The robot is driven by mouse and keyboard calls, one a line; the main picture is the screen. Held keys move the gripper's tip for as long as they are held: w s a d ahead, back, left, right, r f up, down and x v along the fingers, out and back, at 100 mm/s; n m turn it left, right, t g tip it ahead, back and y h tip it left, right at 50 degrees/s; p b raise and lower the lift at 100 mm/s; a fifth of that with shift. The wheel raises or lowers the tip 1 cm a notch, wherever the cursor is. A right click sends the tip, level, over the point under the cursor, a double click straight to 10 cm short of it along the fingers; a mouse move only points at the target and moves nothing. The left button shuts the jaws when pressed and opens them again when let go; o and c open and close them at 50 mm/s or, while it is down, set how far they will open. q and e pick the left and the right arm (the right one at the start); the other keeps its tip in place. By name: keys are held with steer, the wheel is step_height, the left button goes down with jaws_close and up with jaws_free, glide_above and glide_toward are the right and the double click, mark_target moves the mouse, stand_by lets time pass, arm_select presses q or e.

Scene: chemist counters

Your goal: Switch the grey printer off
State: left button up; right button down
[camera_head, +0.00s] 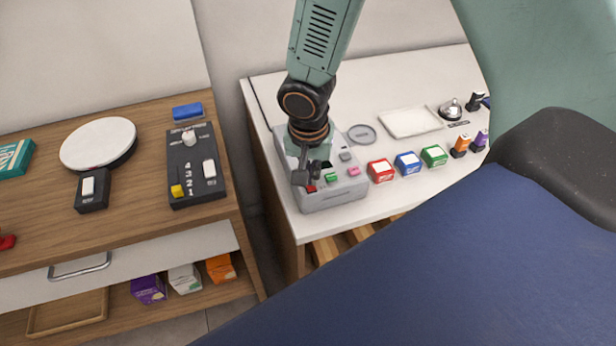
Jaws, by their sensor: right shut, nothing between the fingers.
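The grey printer (338,200) sits at the left front of the white counter. Its top carries a green button (331,178), a pink button (354,171), a grey button (345,156) and a small red part (311,189) at the front left. My right gripper (305,178) is shut and empty, pointing down over the printer's left part, next to the red part. I cannot tell if it touches it. The gripper and wrist hide some of the printer's top. My left gripper is out of view.
Red (380,171), blue (407,163) and green (434,156) boxes stand right of the printer. A grey ring-shaped dish (362,135), white tray (411,122) and bell (450,109) lie behind. A gap separates the wooden counter (140,222), with its black switch panel (197,165).

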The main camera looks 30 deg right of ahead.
step_height(320, 180, up, 6)
steer(key=p, duration=0.4)
steer(key=shift+r, duration=0.15)
stand_by(0.5)
steer(key=s+a+f+n+y+b, duration=0.1)
steer(key=s+a+f+b, duration=0.2)
steer(key=f, duration=0.4)
steer(key=s+f+n+g+b, duration=0.1)
steer(key=s+f+n+b, duration=0.2)
steer(key=f, duration=0.4)
steer(key=s+a+f+y+b, duration=0.1)
steer(key=s+a+f+b, duration=0.15)
steer(key=s+f, duration=0.3)
steer(key=s+d+f+n+b, duration=0.1)
steer(key=s+f+n+b, duration=0.3)
steer(key=s+f+b, duration=0.6)
steer(key=s+f, duration=0.3)
steer(key=f, duration=0.2)
steer(key=shift+s+d+f+h, duration=0.2)
steer(key=shift+d+f+h, duration=0.1)
steer(key=shift+d+h, duration=0.1)
steer(key=shift+s+d, duration=0.1)
steer(key=shift+s, duration=0.05)
